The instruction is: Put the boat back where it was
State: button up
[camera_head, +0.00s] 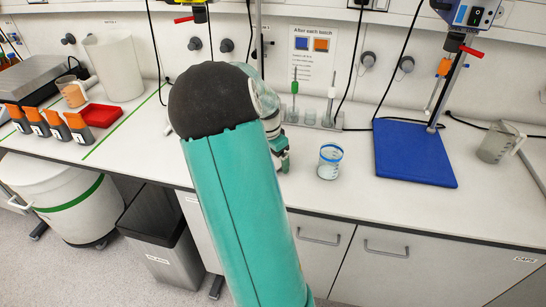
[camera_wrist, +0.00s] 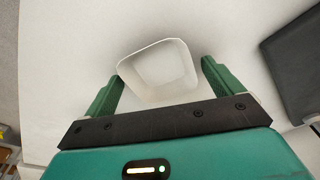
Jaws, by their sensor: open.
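A white, square-cornered open boat (camera_wrist: 158,88) sits on the pale surface in the wrist view. It lies between the green fingers of my gripper (camera_wrist: 162,74), which are open on either side of it. A gap shows at the right finger; at the left finger I cannot tell whether it touches. In the head view, my gripper (camera_head: 283,160) is low over the white bench, mostly behind my arm. I cannot make out the boat in the head view; my arm blocks part of the bench.
A glass beaker with a blue band (camera_head: 329,165) stands just right of my gripper. Further right is a blue mat (camera_head: 415,155) and a clear jug (camera_head: 497,143). At left are a red tray (camera_head: 101,116) and orange-topped containers (camera_head: 57,124). A dark slab (camera_wrist: 293,65) is at right in the wrist view.

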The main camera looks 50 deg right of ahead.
notch_tip(320, 180, up, 12)
jog(key=a, duration=0.2)
jog(key=w+a+r+n+t+y, duration=0.1)
jog(key=a+r+n+t, duration=0.3)
jog(key=a, duration=0.7)
jog(key=w+a+r+n+g+y, duration=0.1)
jog(key=a+n, duration=0.5)
jog(key=a, duration=0.5)
jog(key=s+a+n+t, duration=0.1)
jog(key=s+a+n, duration=0.3)
jog(key=a, duration=0.4)
jog(key=s+a+n+t, duration=0.1)
jog(key=s+a+n, duration=0.4)
jog(key=a, duration=0.4)
jog(key=shift+s+a+r+n+t, duration=0.2)
jog(key=shift+s+n+t, duration=0.15)
jog(key=shift+n, duration=0.35)
